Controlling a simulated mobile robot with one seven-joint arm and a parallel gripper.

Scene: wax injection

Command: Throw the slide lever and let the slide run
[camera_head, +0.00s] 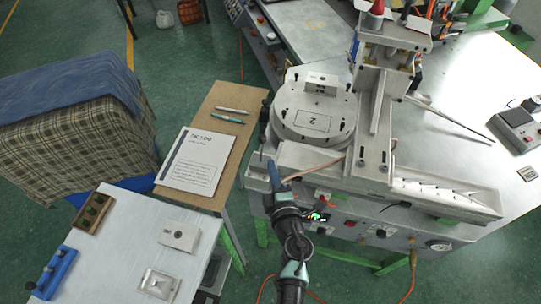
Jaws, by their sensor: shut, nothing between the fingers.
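The wax injection machine stands on the metal table at centre right. Its long grey slide (440,196) runs along the front from the machine's left end to the right. My gripper (278,182) reaches up from the bottom of the picture to the slide's left end and is shut, with nothing held. A small grey block (257,172) sits just left of my fingertips. I cannot clearly make out the slide lever; my gripper and wrist cover part of this area. Whether the fingers touch anything is too small to tell.
A round turntable marked 2 (313,122) sits behind the slide. The front panel carries knobs and a gauge (438,245). At left are a wooden side table (220,150) with a booklet (196,160) and pens, a white table (110,255) with small moulds, and a cloth-covered chair (80,140).

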